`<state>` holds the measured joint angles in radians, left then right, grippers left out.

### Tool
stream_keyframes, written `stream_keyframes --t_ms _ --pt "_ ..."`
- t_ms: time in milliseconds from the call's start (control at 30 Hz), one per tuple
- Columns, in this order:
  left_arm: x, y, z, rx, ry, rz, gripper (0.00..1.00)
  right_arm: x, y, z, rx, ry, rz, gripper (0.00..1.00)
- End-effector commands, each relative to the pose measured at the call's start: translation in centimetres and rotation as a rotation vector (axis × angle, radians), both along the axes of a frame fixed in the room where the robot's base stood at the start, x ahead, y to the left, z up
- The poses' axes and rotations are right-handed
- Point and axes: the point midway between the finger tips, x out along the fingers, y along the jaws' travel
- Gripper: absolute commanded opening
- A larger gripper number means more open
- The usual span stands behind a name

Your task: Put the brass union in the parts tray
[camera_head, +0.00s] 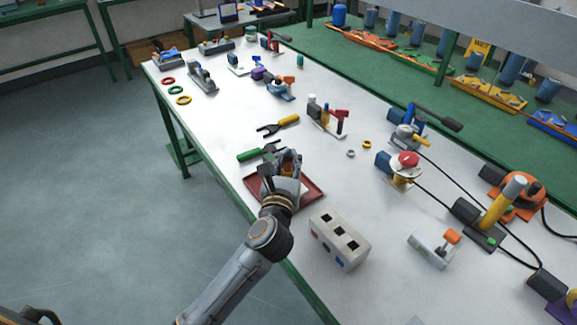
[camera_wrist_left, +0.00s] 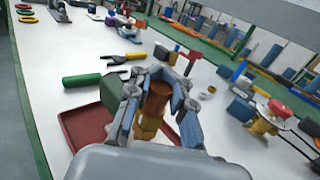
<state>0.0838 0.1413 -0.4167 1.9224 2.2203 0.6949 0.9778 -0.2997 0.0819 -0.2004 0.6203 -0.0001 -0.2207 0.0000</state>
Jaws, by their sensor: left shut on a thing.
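My left gripper (camera_head: 286,168) is over the dark red parts tray (camera_head: 312,190). It also shows in the left wrist view (camera_wrist_left: 157,92), with its fingers shut on the brass union (camera_wrist_left: 155,104). The union looks brownish at the top and golden below, and stands roughly upright between the fingers. In the head view the fingers mostly hide it. The tray shows in the left wrist view (camera_wrist_left: 84,134) to the left of and behind the fingers. My gripper covers much of the tray's inside. I cannot tell how high the union is above it. My right gripper is not in view.
Green-handled pliers (camera_head: 258,151) and a yellow-handled tool (camera_head: 278,125) lie just behind the tray. A beige box with square openings (camera_head: 339,240) stands at its front right. A brass ring (camera_head: 367,144) and a grey ring (camera_head: 350,153) lie to the right.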

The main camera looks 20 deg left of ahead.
Motion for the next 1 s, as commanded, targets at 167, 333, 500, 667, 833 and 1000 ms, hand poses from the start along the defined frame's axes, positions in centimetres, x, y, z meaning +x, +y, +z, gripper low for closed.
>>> stream_keyframes --t_ms 167,333,500,667,833,1000 --pt "0.0 0.1 -1.9 0.002 -0.001 0.000 0.00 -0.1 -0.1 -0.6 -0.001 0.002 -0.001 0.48" --pt "0.0 0.1 -1.9 0.001 -0.002 0.000 0.00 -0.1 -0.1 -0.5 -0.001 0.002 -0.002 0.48" --pt "-0.1 0.1 -2.2 0.001 -0.002 0.000 0.00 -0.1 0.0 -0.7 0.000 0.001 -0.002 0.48" --pt "-0.1 0.1 -2.4 0.000 0.002 0.000 0.38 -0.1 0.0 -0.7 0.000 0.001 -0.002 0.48" --pt "-0.1 0.1 -2.4 0.001 0.002 0.001 0.44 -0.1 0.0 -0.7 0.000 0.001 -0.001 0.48" --pt "-0.1 0.1 -2.3 0.001 0.002 0.001 0.44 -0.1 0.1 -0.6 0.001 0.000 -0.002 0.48"
